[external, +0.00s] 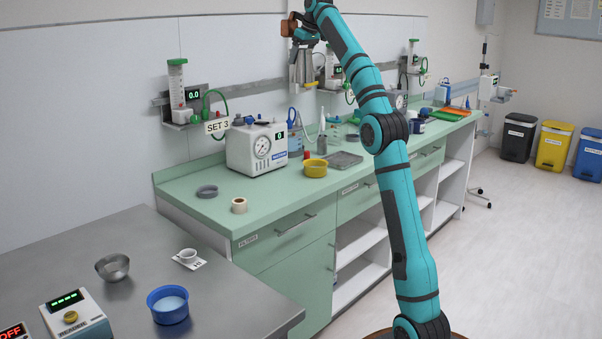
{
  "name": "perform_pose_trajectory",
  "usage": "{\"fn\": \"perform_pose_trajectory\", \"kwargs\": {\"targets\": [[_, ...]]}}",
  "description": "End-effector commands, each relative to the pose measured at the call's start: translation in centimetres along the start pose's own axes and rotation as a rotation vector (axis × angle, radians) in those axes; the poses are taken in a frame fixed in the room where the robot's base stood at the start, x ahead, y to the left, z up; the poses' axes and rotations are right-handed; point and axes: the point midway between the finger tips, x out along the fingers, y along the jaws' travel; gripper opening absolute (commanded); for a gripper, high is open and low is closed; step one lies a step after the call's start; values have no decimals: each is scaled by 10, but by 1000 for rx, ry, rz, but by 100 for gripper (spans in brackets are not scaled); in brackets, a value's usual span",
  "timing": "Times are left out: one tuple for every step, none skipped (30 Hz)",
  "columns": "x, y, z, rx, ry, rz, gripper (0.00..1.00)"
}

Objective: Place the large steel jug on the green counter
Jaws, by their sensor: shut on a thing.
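The large steel jug (301,69) hangs upright in the air, high above the green counter (272,192) and in front of the wall. My gripper (305,38) is at the top of the jug and shut on it. The arm reaches up from the lower right. The exact grip point on the jug is too small to make out. The counter's front left part has bare green surface.
A white suction unit (256,148), a yellow bowl (315,168), a grey tray (344,160), a tape roll (239,205) and a grey ring-shaped dish (207,191) stand on the counter. A steel table (225,297) with bowls adjoins at front left.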

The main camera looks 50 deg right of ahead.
Motion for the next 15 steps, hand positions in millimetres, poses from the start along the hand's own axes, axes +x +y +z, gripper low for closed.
{"fn": "perform_pose_trajectory", "kwargs": {"targets": [[-3,18,9,27,0,11,40],[-4,27,14,41,0,17,40],[-5,40,21,61,-1,25,40],[-5,50,27,77,-1,31,40],[-5,59,32,92,-2,37,40],[-5,72,40,113,0,46,40],[-3,82,46,130,-2,53,40],[-2,92,51,146,-2,59,40],[1,105,59,169,-2,68,40],[3,115,66,187,-2,75,40],[6,126,72,204,-2,83,40],[10,139,81,228,-3,92,40],[12,149,88,246,-2,101,40],[16,160,96,264,-3,108,40],[22,174,105,289,-3,118,40]]}}
